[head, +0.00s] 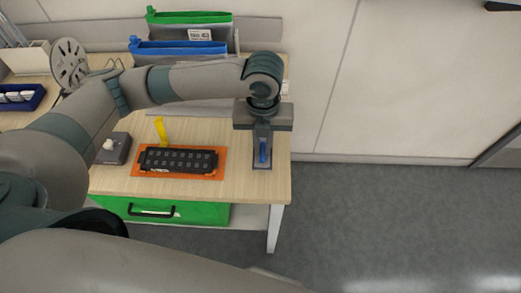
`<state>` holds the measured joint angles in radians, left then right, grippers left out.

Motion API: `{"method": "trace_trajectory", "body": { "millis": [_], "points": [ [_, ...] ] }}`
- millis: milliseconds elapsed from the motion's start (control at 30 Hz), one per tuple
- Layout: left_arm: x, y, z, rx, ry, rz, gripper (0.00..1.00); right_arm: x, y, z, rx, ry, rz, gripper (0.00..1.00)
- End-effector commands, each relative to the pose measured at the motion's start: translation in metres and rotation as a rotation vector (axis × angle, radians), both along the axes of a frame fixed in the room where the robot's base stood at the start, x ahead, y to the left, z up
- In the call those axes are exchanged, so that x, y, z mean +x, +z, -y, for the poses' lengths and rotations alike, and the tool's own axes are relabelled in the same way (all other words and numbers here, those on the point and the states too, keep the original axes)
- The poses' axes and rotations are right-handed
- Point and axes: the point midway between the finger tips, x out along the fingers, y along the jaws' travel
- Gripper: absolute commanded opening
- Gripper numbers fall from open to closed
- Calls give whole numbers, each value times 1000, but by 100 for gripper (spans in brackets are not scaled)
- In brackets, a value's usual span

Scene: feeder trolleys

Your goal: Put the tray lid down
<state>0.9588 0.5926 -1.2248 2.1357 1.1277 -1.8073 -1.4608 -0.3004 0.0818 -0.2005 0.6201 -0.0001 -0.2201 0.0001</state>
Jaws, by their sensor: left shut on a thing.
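My left gripper (263,148) reaches in over the right end of the wooden table and points down. A black tray (178,159) with rows of pockets lies on an orange mat (135,172) to the left. My right gripper is not in view.
A grey box with a white knob (110,147) stands left of the orange mat. A yellow strip (161,130) stands behind the tray. Green (190,17) and blue (180,48) bins are at the back. A green drawer (205,213) is below the tabletop (240,187). The floor to the right is clear.

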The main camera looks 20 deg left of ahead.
Motion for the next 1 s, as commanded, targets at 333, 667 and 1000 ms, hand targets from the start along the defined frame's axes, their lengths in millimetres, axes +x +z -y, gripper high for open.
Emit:
{"method": "trace_trajectory", "body": {
  "millis": [333,667,1000],
  "points": [
    [-2,-4,-5,0,0,1,0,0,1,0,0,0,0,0],
    [-4,-25,-6,3,1,-4,0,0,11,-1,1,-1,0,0],
    [-2,-44,-5,0,0,1,0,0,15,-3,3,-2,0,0]
  ]
}}
